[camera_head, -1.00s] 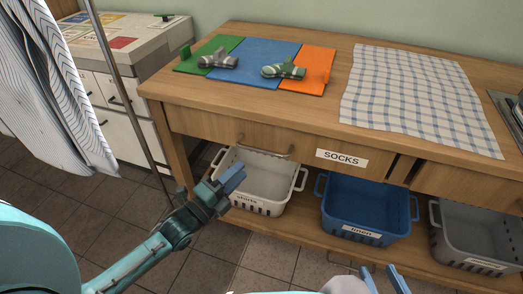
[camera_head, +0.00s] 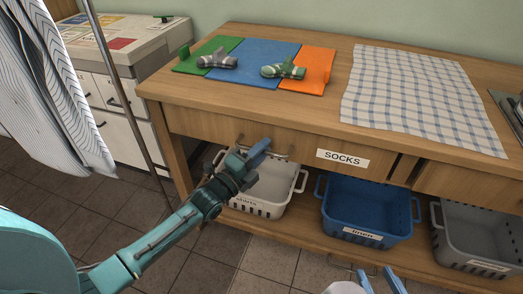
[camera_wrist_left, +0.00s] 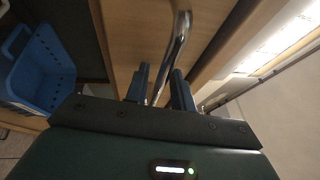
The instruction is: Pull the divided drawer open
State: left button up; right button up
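The drawer front labelled SOCKS (camera_head: 342,158) is flush under the wooden worktop, so the drawer is shut; its inside and any dividers are hidden. Its metal bar handle (camera_head: 240,138) is partly covered by my left gripper (camera_head: 259,152) in the head view. In the left wrist view the handle (camera_wrist_left: 182,28) passes between the two fingers of my left gripper (camera_wrist_left: 162,85). Those fingers are apart, with gaps visible beside the bar. My right gripper (camera_head: 379,281) is at the bottom edge of the head view, fingers apart and empty.
Below the drawer stand a white basket (camera_head: 272,190), a blue basket (camera_head: 366,210) and a grey basket (camera_head: 475,240). On top lie two socks on coloured mats and a checked cloth (camera_head: 420,95). A metal pole (camera_head: 130,100) and hanging cloth are at left.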

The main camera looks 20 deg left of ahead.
pick_arm(q)
grip_shut()
dwell(0.3)
